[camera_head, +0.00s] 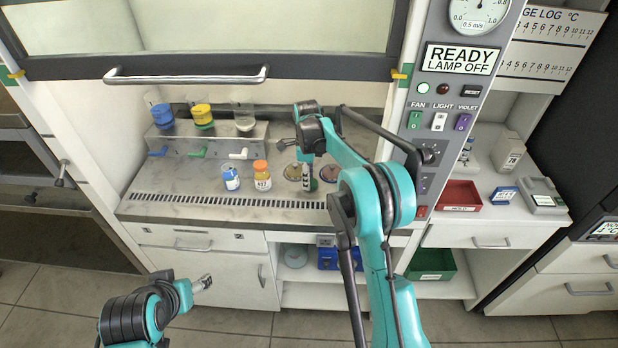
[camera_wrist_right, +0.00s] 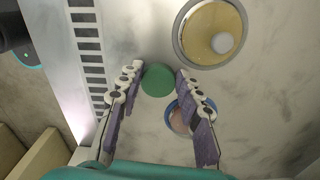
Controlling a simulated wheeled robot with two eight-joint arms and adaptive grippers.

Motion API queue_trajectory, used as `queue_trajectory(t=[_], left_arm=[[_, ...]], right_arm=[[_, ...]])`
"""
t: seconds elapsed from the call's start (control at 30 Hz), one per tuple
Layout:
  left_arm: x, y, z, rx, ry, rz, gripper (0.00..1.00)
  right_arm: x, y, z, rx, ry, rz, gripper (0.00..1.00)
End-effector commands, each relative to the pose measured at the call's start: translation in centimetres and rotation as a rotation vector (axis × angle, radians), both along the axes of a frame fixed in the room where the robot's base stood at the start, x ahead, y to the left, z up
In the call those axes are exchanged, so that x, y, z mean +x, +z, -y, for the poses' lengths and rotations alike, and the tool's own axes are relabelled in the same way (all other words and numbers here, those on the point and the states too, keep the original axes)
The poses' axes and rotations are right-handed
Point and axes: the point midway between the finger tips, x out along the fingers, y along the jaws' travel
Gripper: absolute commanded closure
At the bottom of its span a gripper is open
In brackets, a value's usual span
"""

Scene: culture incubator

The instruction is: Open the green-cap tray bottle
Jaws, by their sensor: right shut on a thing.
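The green cap (camera_wrist_right: 157,80) shows in the right wrist view, between the two fingertips of my right gripper (camera_wrist_right: 158,74). The gripper is shut on the green-cap bottle, reaching down from above. The bottle's body is hidden under the cap in this view. In the head view my right gripper (camera_head: 307,180) is low over the hood's work surface, among the dishes, with a bit of green beside it. My left gripper (camera_head: 202,284) is low in front of the cabinet, away from the bottles; its jaw opening is too small to tell.
A blue-labelled bottle (camera_head: 231,180) and an orange-capped bottle (camera_head: 262,176) stand left of my right gripper. Shallow dishes (camera_head: 330,174) lie close by; a yellowish dish (camera_wrist_right: 212,30) shows in the wrist view. A steel rack (camera_head: 205,137) with beakers stands behind. The raised sash handle (camera_head: 187,76) is above.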

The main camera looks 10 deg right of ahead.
Motion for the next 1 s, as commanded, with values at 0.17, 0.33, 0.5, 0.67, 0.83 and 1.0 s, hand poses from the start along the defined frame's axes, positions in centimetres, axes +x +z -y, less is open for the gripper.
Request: queue_trajectory(t=[0.17, 0.33, 0.5, 0.67, 0.83, 1.0], left_arm=[[0.0, -0.1, 0.0, 0.0, 0.0, 0.0, 0.37], [0.0, -0.1, 0.0, 0.0, 0.0, 0.0, 0.37], [0.0, 0.5, 0.0, 0.0, 0.0, 0.0, 0.37], [0.0, 1.7, 0.0, 0.0, 0.0, 0.0, 0.37], [0.0, 2.6, 0.0, 0.0, 0.0, 0.0, 0.37], [0.0, 2.9, 0.0, 0.0, 0.0, 0.0, 0.37]], right_arm=[[0.0, -0.1, 0.1, 0.0, -0.001, 0.0, 0.44], [0.0, -0.1, 0.1, 0.0, 0.0, 0.0, 0.44], [0.0, 1.0, 0.1, 0.0, -0.001, 0.0, 0.44], [0.0, 3.9, 0.0, 0.0, 0.0, 0.0, 0.44], [0.0, 6.6, 0.0, 0.0, -0.001, 0.0, 0.44], [0.0, 7.7, 0.0, 0.0, -0.001, 0.0, 0.44]])
